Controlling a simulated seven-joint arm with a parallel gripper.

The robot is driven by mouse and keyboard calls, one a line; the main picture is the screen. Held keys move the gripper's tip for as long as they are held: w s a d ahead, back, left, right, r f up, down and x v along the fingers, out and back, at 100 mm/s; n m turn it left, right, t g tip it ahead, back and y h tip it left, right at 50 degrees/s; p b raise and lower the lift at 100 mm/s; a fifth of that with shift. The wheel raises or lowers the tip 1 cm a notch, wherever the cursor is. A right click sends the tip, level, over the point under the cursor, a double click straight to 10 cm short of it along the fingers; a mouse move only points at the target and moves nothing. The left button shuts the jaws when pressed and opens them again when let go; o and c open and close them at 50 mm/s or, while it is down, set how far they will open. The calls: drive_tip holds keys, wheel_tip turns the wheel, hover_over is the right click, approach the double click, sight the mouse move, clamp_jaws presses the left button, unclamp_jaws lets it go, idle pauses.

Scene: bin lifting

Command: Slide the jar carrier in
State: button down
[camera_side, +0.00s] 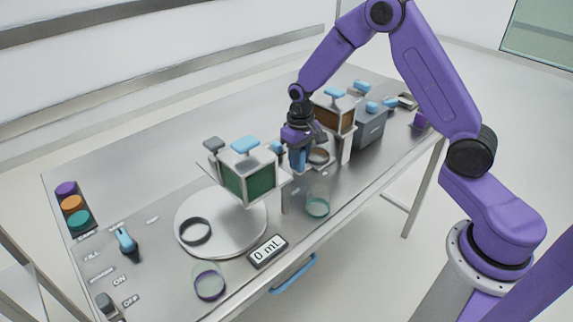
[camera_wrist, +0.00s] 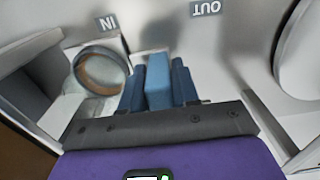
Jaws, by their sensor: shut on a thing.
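My gripper (camera_side: 299,160) points down at the middle of the steel table, between the green-windowed box and the brown-windowed box. In the wrist view, its dark blue fingers (camera_wrist: 158,88) are shut on a light blue handle (camera_wrist: 157,82), which stands between the IN label (camera_wrist: 107,23) and the OUT label (camera_wrist: 206,8). A round holder with a brownish inside (camera_wrist: 100,70) lies left of the fingers, near IN; I take it for the jar carrier. It seems to be the ring (camera_side: 318,156) beside my gripper in the side view. The handle's link to it is hidden.
A glass jar with green contents (camera_side: 317,205) stands near the front edge. The green-windowed box (camera_side: 250,183) stands behind a round white plate (camera_side: 235,228). A 0 mL display (camera_side: 268,251) and another jar (camera_side: 209,284) are at the front. The brown-windowed box (camera_side: 335,118) stands close behind my gripper.

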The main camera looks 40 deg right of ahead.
drive_tip(key=shift+d, duration=0.85)
drive_tip(key=c, duration=0.9)
unclamp_jaws()
drive_tip(key=shift+r, duration=0.1)
wheel_tip(320, 180, up, 17)
drive_tip(key=shift+r, duration=0.15)
